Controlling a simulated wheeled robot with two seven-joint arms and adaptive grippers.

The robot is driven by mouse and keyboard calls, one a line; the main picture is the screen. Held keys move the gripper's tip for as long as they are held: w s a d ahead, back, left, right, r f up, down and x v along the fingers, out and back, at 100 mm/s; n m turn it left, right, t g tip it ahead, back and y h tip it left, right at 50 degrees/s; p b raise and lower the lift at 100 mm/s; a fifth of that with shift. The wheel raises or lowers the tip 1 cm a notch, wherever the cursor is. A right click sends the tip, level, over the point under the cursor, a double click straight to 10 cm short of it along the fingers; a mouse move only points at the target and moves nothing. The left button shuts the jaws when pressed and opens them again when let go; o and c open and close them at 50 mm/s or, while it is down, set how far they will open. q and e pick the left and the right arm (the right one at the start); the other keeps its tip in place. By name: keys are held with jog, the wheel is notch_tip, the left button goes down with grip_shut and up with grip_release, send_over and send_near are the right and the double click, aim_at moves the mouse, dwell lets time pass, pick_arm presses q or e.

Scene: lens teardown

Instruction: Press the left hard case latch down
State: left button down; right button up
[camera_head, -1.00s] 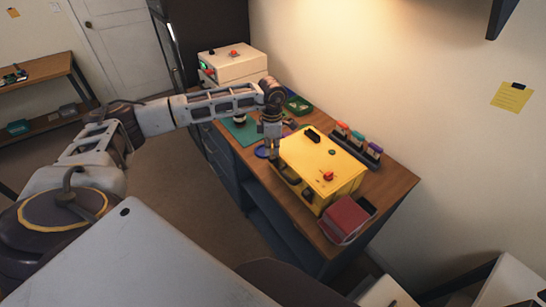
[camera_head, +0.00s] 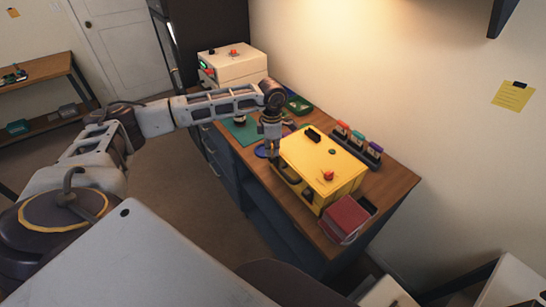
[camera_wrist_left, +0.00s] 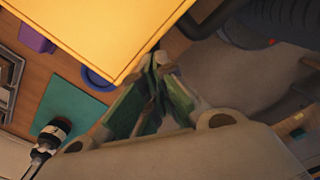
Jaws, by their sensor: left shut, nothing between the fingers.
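The yellow hard case (camera_head: 320,158) stands shut on the wooden worktop, with dark fittings on its front face. It also fills the top left of the left wrist view (camera_wrist_left: 85,35). A dark latch (camera_head: 307,195) shows at the right of the front face. My left gripper (camera_head: 273,158) points down at the front left corner of the case and hides the left latch. In the left wrist view my left gripper (camera_wrist_left: 155,62) is shut and empty, its fingertips close to the case edge. Contact cannot be told. My right gripper is not in view.
A red box (camera_head: 346,219) stands right of the case. A rack of colored-top items (camera_head: 357,146) is behind it. A green mat (camera_wrist_left: 75,107), a blue dish (camera_wrist_left: 97,79) and a purple box (camera_wrist_left: 36,38) lie left of the case. A cream machine (camera_head: 233,66) stands at the far end.

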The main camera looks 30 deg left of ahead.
aim_at(272, 157)
pick_arm(q)
jog(key=shift+f, duration=0.4)
jog(key=shift+s+f, duration=0.1)
jog(key=shift+s, duration=0.05)
dwell(0.4)
jog(key=shift+r, duration=0.8)
jog(key=shift+r+p, duration=1.05)
jog(key=shift+r, duration=0.9)
jog(key=shift+r+p, duration=0.4)
jog(key=shift+r, duration=0.45)
